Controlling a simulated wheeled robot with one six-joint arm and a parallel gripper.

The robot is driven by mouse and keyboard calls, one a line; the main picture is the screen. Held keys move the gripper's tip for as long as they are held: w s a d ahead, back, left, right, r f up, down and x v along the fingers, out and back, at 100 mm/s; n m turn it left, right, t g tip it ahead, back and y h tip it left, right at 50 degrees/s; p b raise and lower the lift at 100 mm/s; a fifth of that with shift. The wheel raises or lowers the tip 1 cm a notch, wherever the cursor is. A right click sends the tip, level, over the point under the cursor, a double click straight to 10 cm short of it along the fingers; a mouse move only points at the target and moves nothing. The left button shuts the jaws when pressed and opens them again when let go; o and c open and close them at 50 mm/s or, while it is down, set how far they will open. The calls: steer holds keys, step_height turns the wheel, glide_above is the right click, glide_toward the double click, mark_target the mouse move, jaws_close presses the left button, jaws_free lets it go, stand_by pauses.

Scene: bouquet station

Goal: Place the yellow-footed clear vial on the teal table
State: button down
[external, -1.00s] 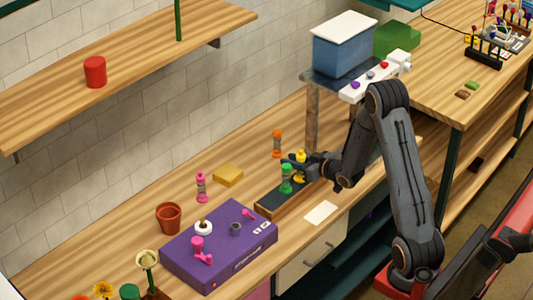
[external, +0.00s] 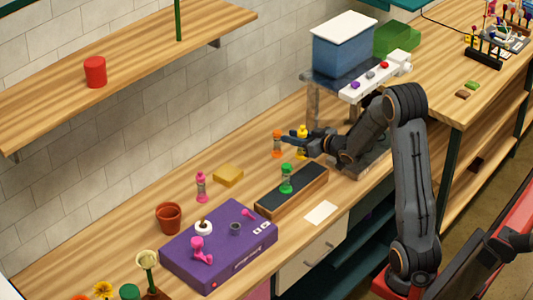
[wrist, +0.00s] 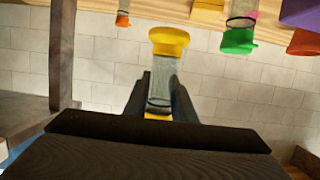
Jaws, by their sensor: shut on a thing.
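The yellow-footed clear vial (external: 302,143) is between the fingers of my gripper (external: 296,137), held in the air above the wooden bench. In the wrist view the vial (wrist: 163,82) shows its clear body and a yellow end (wrist: 169,40), with the gripper (wrist: 160,98) shut around the other end. A teal surface (external: 397,3) shows at the top edge of the external view; most of it is cut off, and I cannot tell whether it is the teal table.
A green-ended vial (external: 286,178) stands on the dark-topped wooden rack (external: 315,180). An orange-ended vial (external: 277,145) stands close left of my gripper. A pink vial (external: 201,188), purple case (external: 220,250), and a blue box (external: 343,50) on a raised stand are nearby.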

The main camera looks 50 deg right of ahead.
steer(key=s+d+m+g+h, duration=0.3)
steer(key=s+d+m+h, duration=0.55)
steer(key=s+d, duration=1.55)
steer(key=s+d+m+g+h, duration=0.2)
steer(key=s+d+g, duration=0.1)
steer(key=s, duration=0.7)
steer(key=s+d+m+g+h, duration=0.2)
steer(key=s+d+m+g, duration=0.1)
steer(key=s, duration=0.8)
steer(key=s+d+m+g+h, duration=0.2)
steer(key=s+d+g, duration=0.1)
steer(key=s, duration=0.8)
steer(key=shift+d, duration=0.7)
steer(key=shift+m, duration=0.25)
